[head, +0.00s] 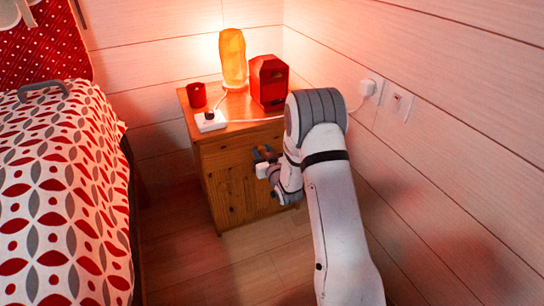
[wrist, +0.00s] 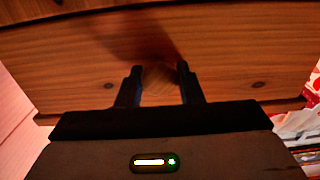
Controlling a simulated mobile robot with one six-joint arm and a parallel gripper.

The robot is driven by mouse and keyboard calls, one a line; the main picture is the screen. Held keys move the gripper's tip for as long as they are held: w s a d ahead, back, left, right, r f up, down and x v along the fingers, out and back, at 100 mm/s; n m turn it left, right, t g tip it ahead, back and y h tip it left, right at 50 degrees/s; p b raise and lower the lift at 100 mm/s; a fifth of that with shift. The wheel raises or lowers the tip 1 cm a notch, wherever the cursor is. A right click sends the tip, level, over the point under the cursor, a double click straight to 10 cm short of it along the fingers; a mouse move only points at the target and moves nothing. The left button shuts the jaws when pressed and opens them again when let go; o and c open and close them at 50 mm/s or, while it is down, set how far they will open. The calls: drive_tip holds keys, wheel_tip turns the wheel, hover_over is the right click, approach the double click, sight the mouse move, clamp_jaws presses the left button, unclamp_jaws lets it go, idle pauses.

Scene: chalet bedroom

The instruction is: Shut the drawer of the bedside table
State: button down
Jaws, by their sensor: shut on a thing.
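The wooden bedside table (head: 226,185) stands in the corner between the bed and the right wall. Its drawer (head: 226,143) is the upper front panel, partly hidden by my arm. In the wrist view the drawer front (wrist: 70,75) fills most of the frame. My gripper (head: 265,154) is at the drawer front. In the wrist view my gripper (wrist: 158,70) has a finger on either side of a small wooden knob (wrist: 158,82) and is shut on it. I cannot tell clearly how far the drawer stands out.
On the table top are a red cup (head: 196,95), a glowing lamp (head: 233,58), a red box (head: 269,82) and a white power strip (head: 211,121). Its cord runs to a wall socket (head: 367,87). The bed (head: 65,190) is left; floor (head: 190,268) is clear between.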

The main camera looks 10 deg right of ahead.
drive_tip(key=shift+w+r, duration=0.15)
drive_tip(key=c, duration=1.3)
unclamp_jaws()
drive_tip(key=shift+a, duration=0.1)
drive_tip(key=shift+o, duration=1.4)
drive_tip(key=p+v, duration=0.2)
drive_tip(key=v, duration=0.6)
drive_tip(key=shift+w+p, duration=0.1)
drive_tip(key=shift+p, duration=0.2)
